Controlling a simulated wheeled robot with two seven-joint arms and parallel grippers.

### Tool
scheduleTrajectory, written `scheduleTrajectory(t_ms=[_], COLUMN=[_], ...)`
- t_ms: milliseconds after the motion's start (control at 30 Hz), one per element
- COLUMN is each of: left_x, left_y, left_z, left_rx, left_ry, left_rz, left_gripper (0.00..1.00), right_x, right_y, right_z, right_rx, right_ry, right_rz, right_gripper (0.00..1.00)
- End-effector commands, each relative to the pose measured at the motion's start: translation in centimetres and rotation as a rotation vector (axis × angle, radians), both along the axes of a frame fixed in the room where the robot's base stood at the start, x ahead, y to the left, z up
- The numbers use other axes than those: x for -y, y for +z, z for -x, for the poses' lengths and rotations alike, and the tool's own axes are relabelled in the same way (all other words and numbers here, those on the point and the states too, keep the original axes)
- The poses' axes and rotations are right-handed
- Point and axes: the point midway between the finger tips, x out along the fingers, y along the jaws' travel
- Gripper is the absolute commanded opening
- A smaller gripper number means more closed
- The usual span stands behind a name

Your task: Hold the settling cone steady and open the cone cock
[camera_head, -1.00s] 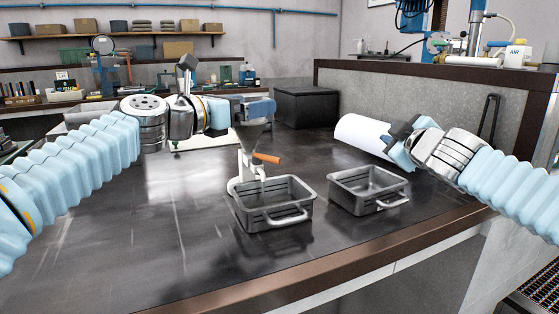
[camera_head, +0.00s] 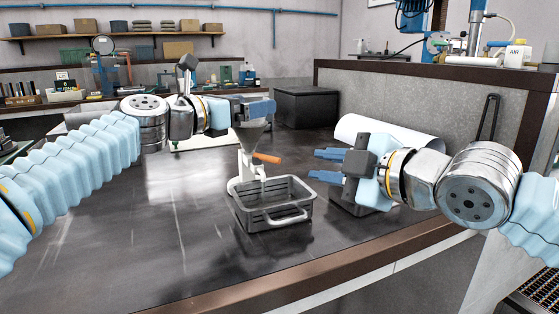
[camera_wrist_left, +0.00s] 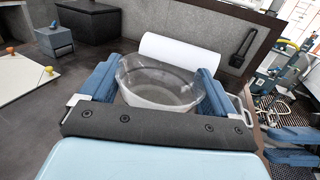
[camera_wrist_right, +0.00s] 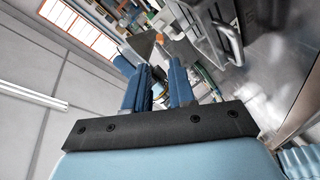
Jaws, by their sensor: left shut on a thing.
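The settling cone (camera_head: 250,134) is a grey see-through funnel on a white stand (camera_head: 238,184). My left gripper (camera_head: 264,107) is shut on the cone's upper part. In the left wrist view the cone's wide rim (camera_wrist_left: 160,82) sits between the two blue fingers. The cone cock's orange handle (camera_head: 267,158) sticks out to the right below the cone, roughly level. My right gripper (camera_head: 316,165) is open and empty, its two fingers pointing left toward the handle with a gap between. In the right wrist view its fingers (camera_wrist_right: 158,70) stand apart.
A grey metal tray (camera_head: 243,214) with a front handle stands below the cock. A second tray (camera_head: 345,209) is mostly hidden behind my right gripper. A white roll (camera_head: 410,140) and a black box (camera_head: 306,106) lie further back.

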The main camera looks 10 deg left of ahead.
Motion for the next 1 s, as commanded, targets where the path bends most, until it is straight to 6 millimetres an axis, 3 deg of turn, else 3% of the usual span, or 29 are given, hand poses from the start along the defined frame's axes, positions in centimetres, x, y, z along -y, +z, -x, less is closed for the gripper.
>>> scheduleTrajectory(t_ms=[33,700,1000], left_x=[0.1,0.1,0.0], left_y=[-1.0,-1.0,-1.0], left_z=[-0.3,-0.3,-0.3], left_rx=[-0.014,-0.013,-0.013], left_ry=[-0.002,-0.001,-0.001], left_rz=[-0.012,-0.012,-0.012], left_gripper=[0.52,0.52,0.52], right_x=[-0.3,-7.4,-8.9], right_y=[-0.1,-2.0,-2.5], right_z=[0.0,-5.7,-7.3], right_rx=[0.001,0.003,0.003], right_ry=[0.005,0.007,0.002], right_rz=[0.0,-0.001,0.0], right_gripper=[0.24,0.24,0.24])
